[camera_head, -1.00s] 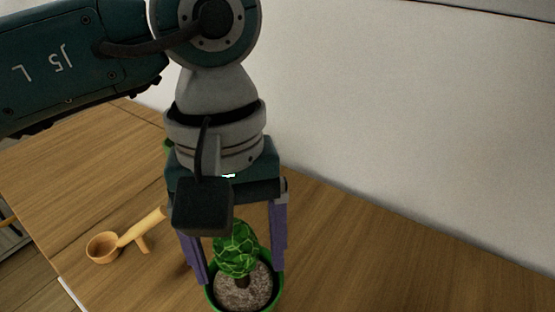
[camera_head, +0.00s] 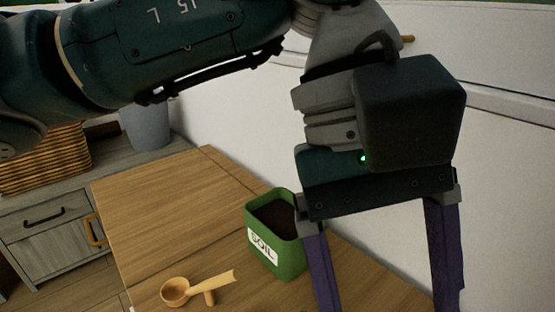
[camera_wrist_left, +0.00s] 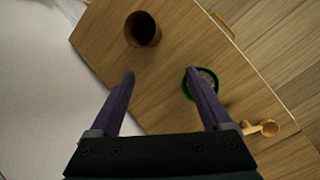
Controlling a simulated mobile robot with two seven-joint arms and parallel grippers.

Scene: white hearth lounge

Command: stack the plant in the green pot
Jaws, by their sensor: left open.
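The green pot (camera_wrist_left: 211,74) with greyish soil stands on the table in the left wrist view. One finger covers part of it, and I cannot make out its plant there. The pot is out of the head view. My left gripper (camera_wrist_left: 160,75) is open and empty, raised above the table; it also shows in the head view (camera_head: 388,295), its fingertips cut off by the lower edge. A brown pot (camera_wrist_left: 142,29) stands beyond the fingertips in the left wrist view. My right gripper is not in view.
A green soil box (camera_head: 284,259) stands on the wooden table (camera_head: 165,210), close to the left finger in the head view. A wooden scoop (camera_head: 175,291) lies in front of it; it also shows in the left wrist view (camera_wrist_left: 268,128). A white wall (camera_head: 235,150) runs behind.

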